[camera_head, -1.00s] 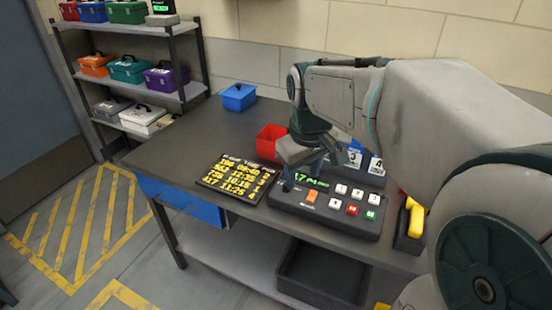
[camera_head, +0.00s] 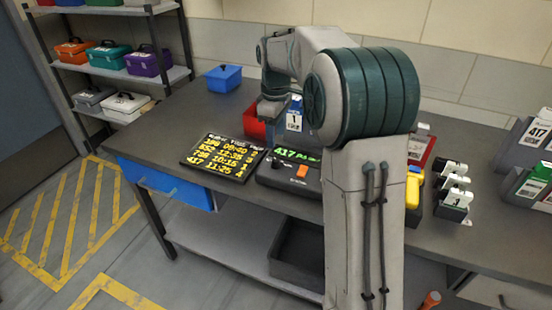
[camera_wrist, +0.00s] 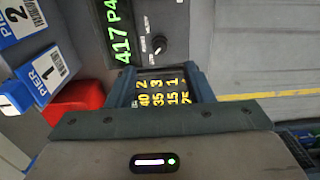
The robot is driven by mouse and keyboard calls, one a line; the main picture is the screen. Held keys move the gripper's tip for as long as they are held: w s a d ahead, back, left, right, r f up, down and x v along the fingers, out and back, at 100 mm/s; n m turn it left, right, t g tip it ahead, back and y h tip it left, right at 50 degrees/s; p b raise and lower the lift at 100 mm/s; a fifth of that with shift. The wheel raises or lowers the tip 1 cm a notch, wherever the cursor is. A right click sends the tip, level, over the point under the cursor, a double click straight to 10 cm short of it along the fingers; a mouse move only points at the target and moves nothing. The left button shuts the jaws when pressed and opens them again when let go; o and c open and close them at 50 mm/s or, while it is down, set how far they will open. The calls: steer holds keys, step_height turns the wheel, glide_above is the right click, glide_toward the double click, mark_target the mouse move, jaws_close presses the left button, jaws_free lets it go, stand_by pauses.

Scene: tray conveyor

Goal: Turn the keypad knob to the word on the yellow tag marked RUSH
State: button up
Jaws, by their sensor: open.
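The keypad (camera_head: 262,179) is a dark box on the table; my arm hides its right part in the head view. Its display reads 417 P4 in the wrist view (camera_wrist: 117,35). The small black knob (camera_wrist: 159,45) has a pale pointer mark; the small words around it are hard to read. It also shows in the head view (camera_head: 277,164). My gripper (camera_wrist: 162,85) is open and empty, with its two fingers apart, above the table and clear of the knob. In the head view it hangs near the red bin (camera_head: 254,124). I see no yellow RUSH tag.
A timetable board (camera_head: 222,157) with yellow figures lies left of the keypad. A blue bin (camera_head: 223,79) stands behind it. A numbered pier box (camera_head: 294,120) stands behind the keypad. A yellow device (camera_head: 413,187) and label racks (camera_head: 452,205) stand to the right.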

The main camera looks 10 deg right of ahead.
mark_target(276, 160)
step_height(276, 160, down, 9)
steer(key=shift+r+b, duration=0.2)
steer(key=shift+b, duration=0.1)
steer(key=c, duration=1)
